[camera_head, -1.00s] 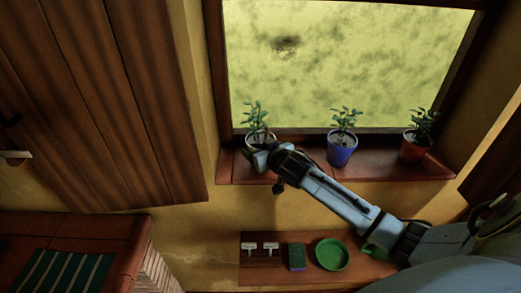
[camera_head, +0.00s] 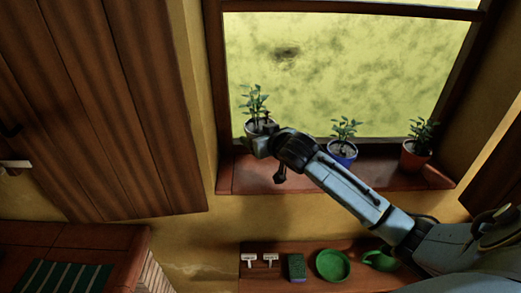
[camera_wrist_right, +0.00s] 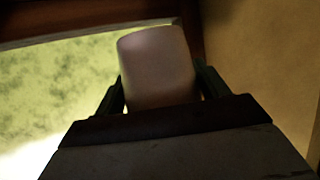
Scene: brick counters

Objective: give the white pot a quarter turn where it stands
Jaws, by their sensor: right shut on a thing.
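The white pot (camera_wrist_right: 158,68) with its green plant (camera_head: 256,102) is between the fingers of my right gripper (camera_wrist_right: 158,92), which is shut on it. In the head view my right gripper (camera_head: 262,138) hides most of the pot. The pot appears raised above the window sill (camera_head: 240,180), in front of the window at its left end. In the right wrist view the pot looks slightly tilted in the picture. My left gripper is not in view.
A blue pot (camera_head: 342,160) and a red pot (camera_head: 413,161), each with a plant, stand on the sill to the right. My right forearm passes in front of the sill.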

